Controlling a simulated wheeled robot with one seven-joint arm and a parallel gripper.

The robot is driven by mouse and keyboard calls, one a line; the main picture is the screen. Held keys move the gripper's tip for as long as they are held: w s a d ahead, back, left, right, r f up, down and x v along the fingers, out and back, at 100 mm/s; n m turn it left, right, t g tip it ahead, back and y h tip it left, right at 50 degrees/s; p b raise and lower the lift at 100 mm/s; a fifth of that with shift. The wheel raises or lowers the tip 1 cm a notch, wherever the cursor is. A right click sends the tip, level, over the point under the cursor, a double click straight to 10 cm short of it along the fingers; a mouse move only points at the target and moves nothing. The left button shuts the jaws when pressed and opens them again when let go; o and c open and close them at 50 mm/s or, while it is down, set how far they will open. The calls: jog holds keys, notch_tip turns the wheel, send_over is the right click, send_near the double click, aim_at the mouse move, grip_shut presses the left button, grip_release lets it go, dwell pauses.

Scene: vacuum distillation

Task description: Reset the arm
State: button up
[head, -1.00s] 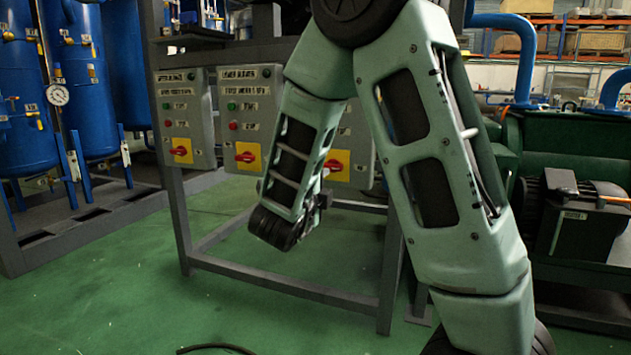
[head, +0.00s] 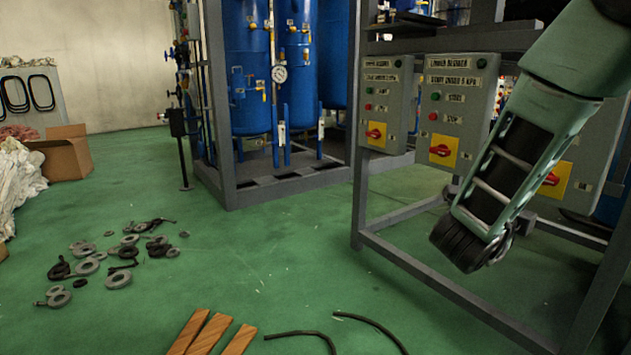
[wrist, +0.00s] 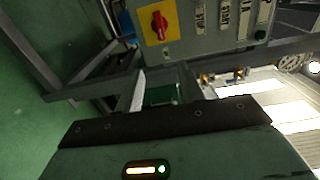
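My arm reaches in from the upper right of the head view, its pale green forearm (head: 510,165) slanting down and left. Its dark ridged end (head: 465,245) hangs in front of the grey metal frame, below the control boxes; I see nothing held there. In the wrist view, a pale green housing of mine (wrist: 210,155) with a dark edge and a lit indicator fills the bottom. Fingertips of my gripper are not clearly distinguishable in either view, so its opening cannot be read.
Control boxes with red switches (head: 455,110) sit on the grey frame (head: 357,190), close to my arm. Blue tanks (head: 245,70) stand behind. Loose rings (head: 118,279), wooden strips (head: 212,332) and dark hoses (head: 372,322) lie on the floor. A cardboard box (head: 70,155) stands left. Open green floor lies mid-view.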

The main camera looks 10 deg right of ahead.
jog(key=w+a+n+t+y+p, duration=0.25)
jog(key=a+n+y, duration=0.6)
jog(key=a, duration=0.45)
jog(key=w+a+n+t+y+p, duration=0.1)
jog(key=a+n+y+p, duration=0.3)
jog(key=a+n+y, duration=0.7)
jog(key=s+a+r+n+g+p, duration=0.15)
jog(key=s+a+n+g, duration=0.25)
jog(key=s+a+n, duration=0.4)
jog(key=s+a+f+n+g+p, duration=0.1)
jog(key=s+a+n+g+p, duration=0.35)
jog(key=s, duration=0.55)
jog(key=s+d+r+n+g+h, duration=0.2)
jog(key=s+d+r+n+h, duration=0.1)
jog(key=s+n, duration=0.45)
notch_tip(320, 180, up, 37)
jog(key=p, duration=3.8)
jog(key=shift+w, duration=0.25)
jog(key=shift+a+f+y, duration=0.1)
jog(key=shift+y, duration=0.15)
